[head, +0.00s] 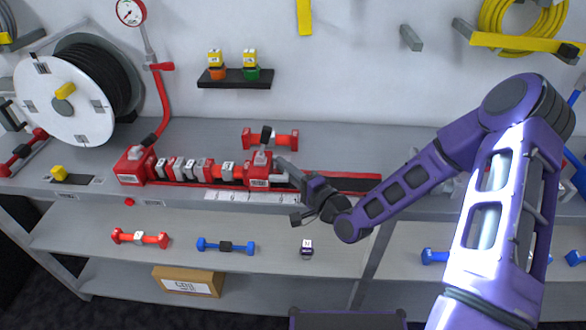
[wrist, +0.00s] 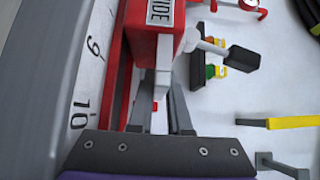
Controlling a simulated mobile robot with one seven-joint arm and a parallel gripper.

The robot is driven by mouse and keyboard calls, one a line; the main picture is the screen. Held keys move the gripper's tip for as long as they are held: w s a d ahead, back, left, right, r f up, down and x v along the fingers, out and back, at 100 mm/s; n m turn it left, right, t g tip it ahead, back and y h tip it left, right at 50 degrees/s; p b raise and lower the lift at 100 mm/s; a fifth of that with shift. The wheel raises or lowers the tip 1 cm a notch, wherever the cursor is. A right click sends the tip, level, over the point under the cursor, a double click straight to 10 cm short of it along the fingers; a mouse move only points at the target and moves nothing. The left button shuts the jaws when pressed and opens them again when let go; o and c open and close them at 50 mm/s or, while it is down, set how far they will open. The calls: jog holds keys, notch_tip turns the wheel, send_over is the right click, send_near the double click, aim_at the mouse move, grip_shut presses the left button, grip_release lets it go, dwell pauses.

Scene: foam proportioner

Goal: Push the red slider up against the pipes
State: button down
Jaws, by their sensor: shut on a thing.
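The red slider (head: 259,181) sits on the red rail on the bench, with a white label and a lever with a black handle on top. In the wrist view the slider (wrist: 150,14) is at the top, its label partly cut off. The pipes (head: 205,170), short grey and red pieces, lie in a row left of the slider. The row's right end is close to the slider; I cannot tell if they touch. My gripper (head: 283,171) is at the slider's right side. In the wrist view its fingers (wrist: 162,98) are shut on a pale grey tab of the slider (wrist: 164,65).
A red end block (head: 130,170) closes the row at left. A white ruler strip (head: 250,197) runs along the rail's front. A red fitting (head: 284,138) lies behind the slider. A hose reel (head: 65,98) stands at left, and a black wall shelf (head: 234,79) hangs above.

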jog(key=shift+s+a+r, duration=0.1)
jog(key=shift+s+a, duration=0.05)
jog(key=shift+a, duration=0.25)
jog(key=c, duration=0.9)
grip_release()
jog(key=shift+o, duration=0.2)
jog(key=shift+d, duration=0.15)
jog(key=shift+s+d, duration=0.25)
jog(key=shift+d, duration=0.05)
jog(key=p+v, duration=0.2)
jog(key=v, duration=1.4)
jog(key=shift+s+d, duration=0.15)
jog(key=shift+s, duration=0.05)
